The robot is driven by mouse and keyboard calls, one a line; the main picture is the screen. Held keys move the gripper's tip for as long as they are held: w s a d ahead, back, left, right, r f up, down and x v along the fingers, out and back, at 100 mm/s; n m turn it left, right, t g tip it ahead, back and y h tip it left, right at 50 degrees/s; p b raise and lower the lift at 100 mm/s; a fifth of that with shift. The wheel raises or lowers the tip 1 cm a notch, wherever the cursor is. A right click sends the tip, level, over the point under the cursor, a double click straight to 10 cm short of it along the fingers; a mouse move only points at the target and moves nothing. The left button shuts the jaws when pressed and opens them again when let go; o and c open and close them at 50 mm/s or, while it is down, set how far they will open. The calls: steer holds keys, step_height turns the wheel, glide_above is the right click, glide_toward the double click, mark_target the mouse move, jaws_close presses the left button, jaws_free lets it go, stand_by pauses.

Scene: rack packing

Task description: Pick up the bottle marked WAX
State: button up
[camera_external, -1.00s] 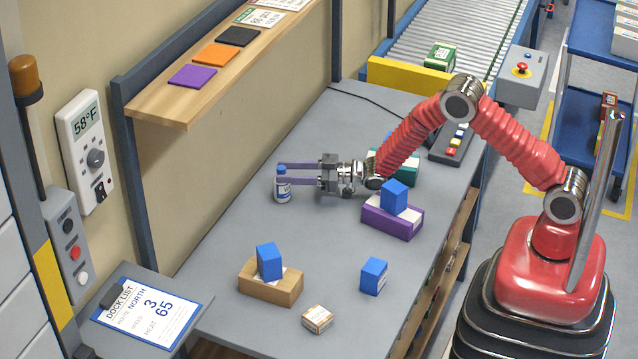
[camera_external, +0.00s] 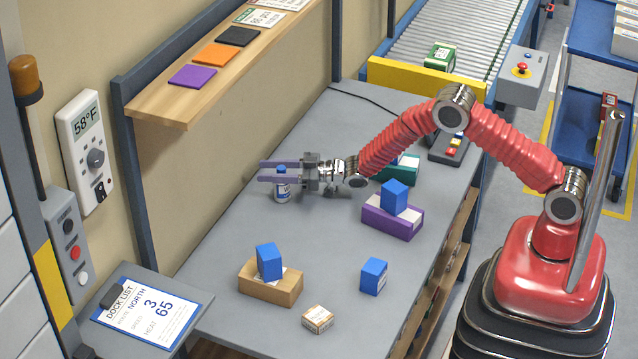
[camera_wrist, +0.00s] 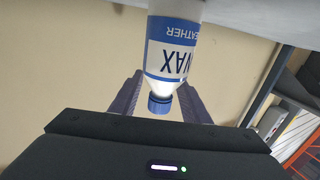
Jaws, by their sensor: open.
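The bottle (camera_external: 282,187) is small and white with a blue cap and a blue-and-white label. It stands upright on the grey bench near the wall. In the wrist view the bottle (camera_wrist: 173,55) appears upside down and its label reads WAX. My gripper (camera_external: 272,171) is open, with its purple-grey fingers level and pointing left. The fingers reach to both sides of the bottle's upper part and cap. In the wrist view the gripper (camera_wrist: 160,100) has one finger on each side of the cap, with gaps visible.
A purple box (camera_external: 392,220) with a blue block on it and a teal box (camera_external: 402,170) stand to the right. A tan box (camera_external: 270,285) with a blue block, a loose blue block (camera_external: 374,276) and a small carton (camera_external: 318,319) lie nearer. A shelf (camera_external: 215,75) overhangs the bench's back.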

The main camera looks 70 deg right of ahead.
steer(key=shift+w+a, duration=0.1)
steer(key=shift+w, duration=0.05)
steer(key=shift+c, duration=0.6)
jaws_close()
stand_by(0.4)
